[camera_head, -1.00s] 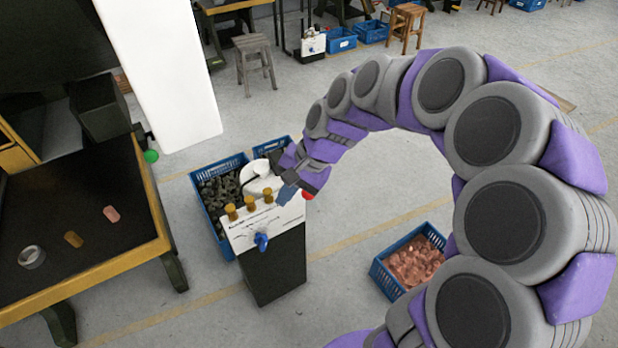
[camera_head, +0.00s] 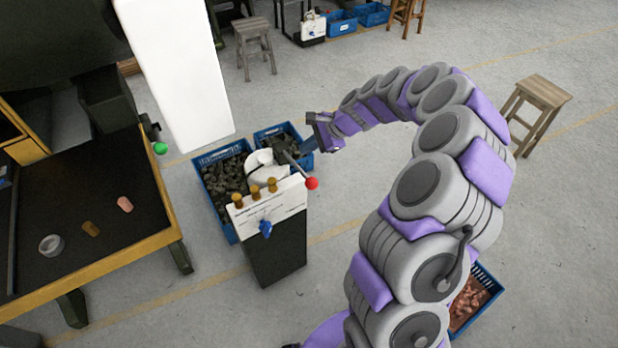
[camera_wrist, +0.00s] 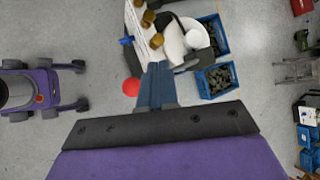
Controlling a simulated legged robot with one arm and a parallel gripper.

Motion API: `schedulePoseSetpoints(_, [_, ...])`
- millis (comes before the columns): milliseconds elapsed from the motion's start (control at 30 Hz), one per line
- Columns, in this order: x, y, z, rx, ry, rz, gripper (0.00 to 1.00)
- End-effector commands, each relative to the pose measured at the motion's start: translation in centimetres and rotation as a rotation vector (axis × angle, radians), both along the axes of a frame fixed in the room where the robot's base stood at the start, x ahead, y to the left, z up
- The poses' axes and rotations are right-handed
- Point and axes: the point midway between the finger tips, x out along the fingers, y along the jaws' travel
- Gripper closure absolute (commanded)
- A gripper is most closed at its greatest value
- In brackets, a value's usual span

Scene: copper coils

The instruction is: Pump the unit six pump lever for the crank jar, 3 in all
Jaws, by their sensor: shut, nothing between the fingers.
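The pump unit (camera_head: 278,246) is a dark box with a white top panel, three brass knobs and a blue tap (camera_head: 265,228). Its pump lever (camera_head: 311,183) is a dark rod with a red ball end, sticking out at the panel's right. The ball also shows in the wrist view (camera_wrist: 131,87), left of my fingers. My gripper (camera_head: 307,146) is shut and empty, behind and above the ball, apart from it in the head view. Its blue fingers (camera_wrist: 156,82) point toward the unit in the wrist view. I cannot tell which thing is the crank jar.
Blue crates of dark pieces (camera_head: 229,232) stand behind and left of the unit. A crate of copper pieces (camera_head: 490,296) is partly hidden by my arm. A dark-topped table (camera_head: 100,267) stands left, a stool (camera_head: 543,92) right. The floor right of the unit is clear.

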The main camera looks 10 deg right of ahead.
Motion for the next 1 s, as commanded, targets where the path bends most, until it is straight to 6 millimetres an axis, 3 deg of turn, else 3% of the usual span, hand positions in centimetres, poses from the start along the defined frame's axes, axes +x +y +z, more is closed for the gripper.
schedulePoseSetpoints(267, [-0.1, -0.4, -1.2, 0.004, -0.001, -0.001, 1.0])
schedulePoseSetpoints(700, [-0.8, -0.2, -6.7, -0.001, 0.0, 0.0, 1.0])
schedulePoseSetpoints(1000, [-1.2, -0.6, -8.7, 0.002, 0.002, 0.001, 1.0])
